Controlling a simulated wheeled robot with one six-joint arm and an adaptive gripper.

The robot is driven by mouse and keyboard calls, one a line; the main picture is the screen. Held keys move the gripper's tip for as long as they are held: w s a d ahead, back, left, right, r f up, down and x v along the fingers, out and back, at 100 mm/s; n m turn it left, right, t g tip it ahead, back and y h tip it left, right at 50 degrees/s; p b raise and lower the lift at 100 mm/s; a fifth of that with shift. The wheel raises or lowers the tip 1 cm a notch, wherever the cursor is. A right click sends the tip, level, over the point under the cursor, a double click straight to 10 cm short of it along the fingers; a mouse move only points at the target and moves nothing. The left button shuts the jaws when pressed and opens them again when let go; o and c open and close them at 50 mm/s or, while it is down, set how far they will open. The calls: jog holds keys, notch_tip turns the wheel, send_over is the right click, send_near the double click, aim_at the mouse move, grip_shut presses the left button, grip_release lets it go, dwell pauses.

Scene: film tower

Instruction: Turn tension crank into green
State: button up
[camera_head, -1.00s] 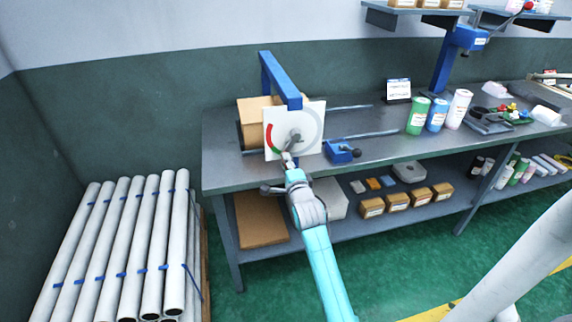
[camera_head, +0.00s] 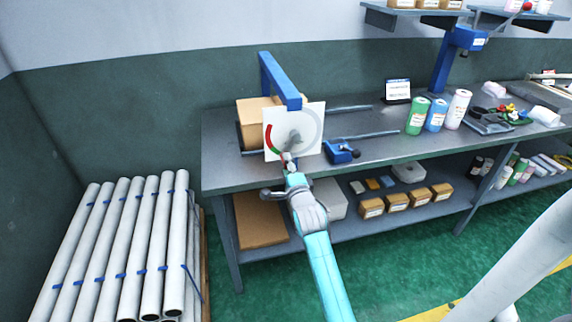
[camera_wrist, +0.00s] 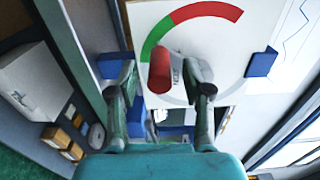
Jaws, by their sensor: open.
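The white dial plate (camera_head: 313,149) stands on the bench, with a red, green and grey arc. In the wrist view the plate (camera_wrist: 225,60) shows the red arc at the top and the green arc (camera_wrist: 155,38) at its upper left. The tension crank is grey with a red handle (camera_wrist: 160,72); it hangs downward in the head view, and its handle looks near the green's lower end. My gripper (camera_wrist: 163,82) is open, with one finger on each side of the red handle. Whether either finger touches it I cannot tell. In the head view my gripper (camera_head: 288,162) is before the plate's lower edge.
A blue frame (camera_head: 280,80) rises above the plate, and a cardboard box (camera_head: 253,113) sits behind it. A blue clamp block (camera_head: 341,152) is just right of the plate. Colored bottles (camera_head: 437,114) stand farther right. White rolls (camera_head: 130,245) fill the floor at left.

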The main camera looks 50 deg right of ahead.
jog(key=v, duration=1)
jog(key=shift+s+a, duration=0.2)
jog(key=s+a+f+n+y, duration=0.2)
jog(key=s+a+f+n, duration=0.4)
jog(key=a, duration=0.3)
jog(key=s+a+f+n+y, duration=0.3)
jog(key=s+a+f+n, duration=0.15)
jog(key=s+a, duration=0.45)
jog(key=s+a+r+n+y, duration=0.1)
jog(key=s+a+n, duration=0.3)
jog(key=s, duration=0.2)
jog(key=s+a+r+n+y, duration=0.1)
jog(key=s+a+n+y, duration=0.1)
jog(key=s+n, duration=0.3)
jog(key=s+a+r+n+y, duration=0.1)
jog(key=s+a+n+y, duration=0.1)
jog(key=s+a+n, duration=0.3)
jog(key=s, duration=0.4)
jog(key=shift+s+a, duration=0.25)
jog(key=shift+a, duration=0.05)
